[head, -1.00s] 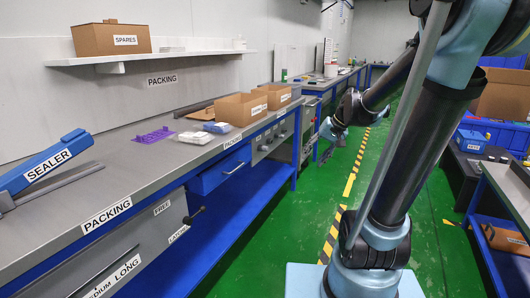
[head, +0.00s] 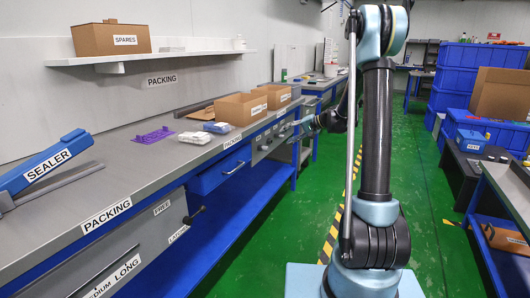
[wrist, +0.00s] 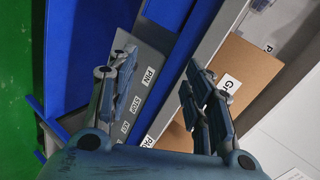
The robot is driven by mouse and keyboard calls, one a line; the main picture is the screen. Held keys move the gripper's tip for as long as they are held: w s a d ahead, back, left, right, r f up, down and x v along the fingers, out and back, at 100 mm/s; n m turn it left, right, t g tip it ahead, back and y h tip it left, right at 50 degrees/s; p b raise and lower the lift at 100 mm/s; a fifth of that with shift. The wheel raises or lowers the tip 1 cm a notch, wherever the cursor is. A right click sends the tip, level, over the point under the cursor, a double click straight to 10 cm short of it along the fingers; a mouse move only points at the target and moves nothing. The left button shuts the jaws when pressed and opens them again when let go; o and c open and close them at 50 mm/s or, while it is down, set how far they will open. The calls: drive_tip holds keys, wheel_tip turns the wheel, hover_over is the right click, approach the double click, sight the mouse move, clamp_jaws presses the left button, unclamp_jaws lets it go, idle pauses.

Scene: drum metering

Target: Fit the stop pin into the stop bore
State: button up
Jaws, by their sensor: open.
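My gripper (wrist: 158,62) is open in the wrist view, its two fingers apart and nothing between them. Below the fingers is a grey front panel (wrist: 157,50) with labels, among them "PIN" (wrist: 150,76) and "STOP" (wrist: 138,103). In the head view my gripper (head: 300,128) is small, by the front of the left bench near the cardboard boxes. I cannot make out the stop pin or the stop bore in either view.
The packing bench (head: 95,190) carries open cardboard boxes (head: 241,108), white packs (head: 195,138) and a purple rack (head: 153,135). A blue drawer (head: 220,170) sticks out from its front. Blue crates (head: 465,75) stand at the back right. The green aisle floor (head: 420,190) is clear.

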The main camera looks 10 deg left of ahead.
drive_tip(key=w+a+f+y, duration=0.3)
drive_tip(key=w+f, duration=0.4)
drive_tip(key=w, duration=0.3)
drive_tip(key=m+t+y, duration=0.2)
drive_tip(key=y, duration=0.1)
approach(268, 149)
drive_tip(key=shift+w+a, duration=0.1)
drive_tip(key=shift+a, duration=0.3)
drive_tip(key=shift+x, duration=4.5)
drive_tip(key=shift+f, duration=0.1)
drive_tip(key=shift+c, duration=0.5)
clamp_jaws()
drive_tip(key=shift+d, duration=0.25)
drive_tip(key=shift+v, duration=2.75)
